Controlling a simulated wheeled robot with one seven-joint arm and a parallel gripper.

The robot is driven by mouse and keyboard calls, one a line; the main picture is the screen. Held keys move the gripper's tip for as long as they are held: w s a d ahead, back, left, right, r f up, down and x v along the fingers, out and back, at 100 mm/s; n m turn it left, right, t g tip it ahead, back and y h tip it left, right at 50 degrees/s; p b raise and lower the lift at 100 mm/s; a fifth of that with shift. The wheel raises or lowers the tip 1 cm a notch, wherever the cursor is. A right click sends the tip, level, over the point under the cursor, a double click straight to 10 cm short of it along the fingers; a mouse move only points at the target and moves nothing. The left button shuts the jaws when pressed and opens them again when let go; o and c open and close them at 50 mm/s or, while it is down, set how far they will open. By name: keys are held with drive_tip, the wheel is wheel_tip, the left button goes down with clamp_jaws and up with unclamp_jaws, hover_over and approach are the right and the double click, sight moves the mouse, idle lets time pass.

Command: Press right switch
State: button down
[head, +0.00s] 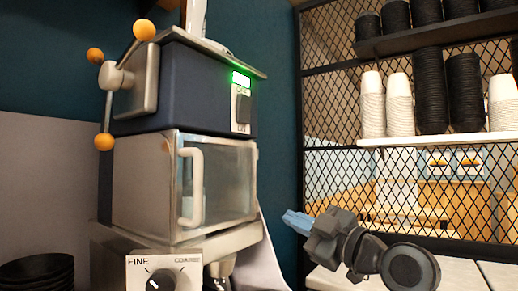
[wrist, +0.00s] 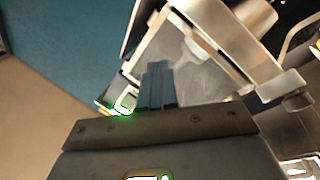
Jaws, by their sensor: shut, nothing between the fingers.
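The machine's switch panel (head: 241,122) is on the right part of the dark blue upper housing in the head view. It has a dark rocker switch (head: 243,106) with a glowing green light (head: 241,79) above it. The green glow also shows in the wrist view (wrist: 122,108), beside my gripper's base, which hides the rest of the panel. My gripper (head: 288,217) is shut and empty, its blue fingers together and pointing left. It is below and to the right of the switch, apart from the machine. The shut fingers (wrist: 157,68) also show in the wrist view.
A clear-fronted box with a pale handle (head: 191,186) sits under the blue housing. A FINE/COARSE dial (head: 160,283) is below it. An orange-knobbed lever (head: 118,77) is at the left. Shelves with stacked cups (head: 432,90) and a mesh partition stand at the right.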

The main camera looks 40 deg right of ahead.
sight(248, 103)
drive_tip(key=s+r+n+y, duration=0.2)
drive_tip(key=r+n, duration=0.3)
drive_tip(key=r, duration=0.6)
drive_tip(key=s+d+r+n+g+y, duration=0.1)
drive_tip(key=r+n, duration=0.5)
drive_tip(key=r, duration=0.6)
drive_tip(key=shift+s+d+n+g+y, duration=0.25)
drive_tip(key=shift+s+y, duration=0.25)
drive_tip(key=shift+s, duration=0.45)
drive_tip(key=p+x, duration=0.5)
drive_tip(key=x, duration=0.9)
drive_tip(key=shift+f, duration=0.15)
drive_tip(key=shift+a, duration=0.1)
drive_tip(key=shift+w, duration=0.2)
drive_tip(key=shift+s, duration=0.1)
